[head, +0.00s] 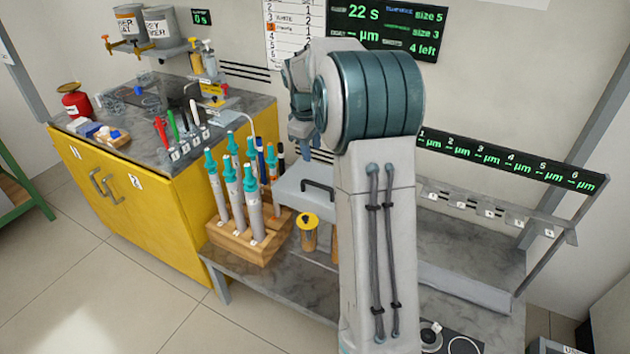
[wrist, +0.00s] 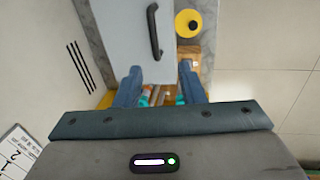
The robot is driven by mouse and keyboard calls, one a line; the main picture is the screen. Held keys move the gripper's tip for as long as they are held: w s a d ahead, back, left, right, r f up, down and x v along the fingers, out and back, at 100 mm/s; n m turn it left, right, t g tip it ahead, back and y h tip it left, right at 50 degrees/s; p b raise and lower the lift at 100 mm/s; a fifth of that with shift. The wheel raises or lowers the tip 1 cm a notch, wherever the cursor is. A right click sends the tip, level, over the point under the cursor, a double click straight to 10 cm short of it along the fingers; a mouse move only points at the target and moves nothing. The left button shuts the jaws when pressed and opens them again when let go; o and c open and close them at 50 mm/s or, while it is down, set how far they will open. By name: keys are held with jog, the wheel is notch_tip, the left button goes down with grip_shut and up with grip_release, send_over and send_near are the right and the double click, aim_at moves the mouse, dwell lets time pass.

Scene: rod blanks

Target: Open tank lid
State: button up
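The tank lid (head: 296,180) is a flat pale grey panel with a dark bar handle (head: 318,187). It lies behind the wooden rack, and my arm hides its right part. In the wrist view the lid (wrist: 122,28) fills the upper middle, with the black handle (wrist: 153,32) running lengthwise near its right edge. My gripper (wrist: 159,78) has its two blue fingers spread wide with nothing held between them. The handle lies ahead of the fingertips and is not between them. Whether the fingers touch the lid cannot be told.
A wooden rack (head: 240,243) with several teal-capped tubes stands in front of the lid. A yellow-topped jar (head: 308,232) stands close by; its yellow top also shows in the wrist view (wrist: 188,23). A yellow cabinet (head: 130,200) with cluttered worktop is at left.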

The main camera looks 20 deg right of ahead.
aim_at(318, 184)
jog(key=w+d+f, duration=0.1)
jog(key=f, duration=0.3)
jog(key=w+d+f, duration=0.1)
jog(key=f, duration=0.4)
jog(key=d+f, duration=0.1)
jog(key=f, duration=0.4)
jog(key=shift+w+d+f, duration=0.15)
jog(key=shift+w+f, duration=0.1)
jog(key=shift+w, duration=0.15)
grip_shut()
